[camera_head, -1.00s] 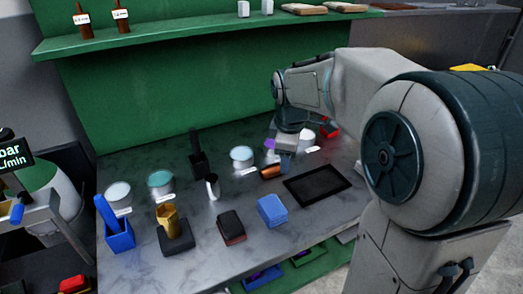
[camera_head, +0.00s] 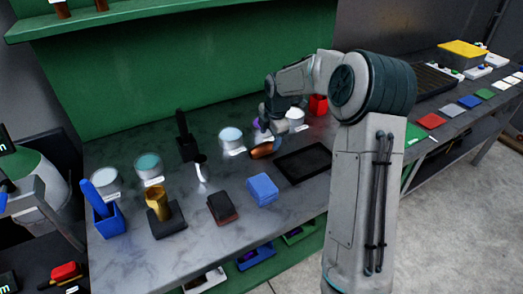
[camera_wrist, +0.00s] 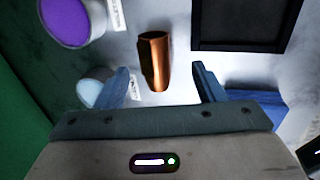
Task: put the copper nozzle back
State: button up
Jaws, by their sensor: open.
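The copper nozzle (camera_head: 263,149) lies on its side on the grey bench, left of a black tray (camera_head: 303,163). In the wrist view the nozzle (camera_wrist: 154,62) lies ahead of the fingertips, roughly between their lines. My gripper (camera_head: 268,126) is just behind the nozzle in the head view. In the wrist view its two fingers (camera_wrist: 162,80) are wide apart with nothing held between them. A gold-coloured nozzle (camera_head: 157,203) stands upright in a dark square holder (camera_head: 168,226) at the front left.
Round tubs stand along the back, one white-blue (camera_head: 231,138) and one purple (camera_wrist: 62,20). A blue block (camera_head: 262,188) and a dark red-brown block (camera_head: 223,208) lie in front. A black stand (camera_head: 187,145) with a tall post and a small metal cylinder (camera_head: 202,170) are left of the nozzle.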

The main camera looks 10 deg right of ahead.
aim_at(267, 145)
jog(key=shift+w+p+x, duration=0.2)
jog(key=shift+p+x, duration=0.15)
jog(key=shift+x, duration=1.2)
jog(key=shift+w+p+x, duration=0.15)
jog(key=shift+p+x, duration=0.15)
jog(key=shift+x, duration=1.25)
jog(key=shift+a+r, duration=0.1)
jog(key=c, duration=1.3)
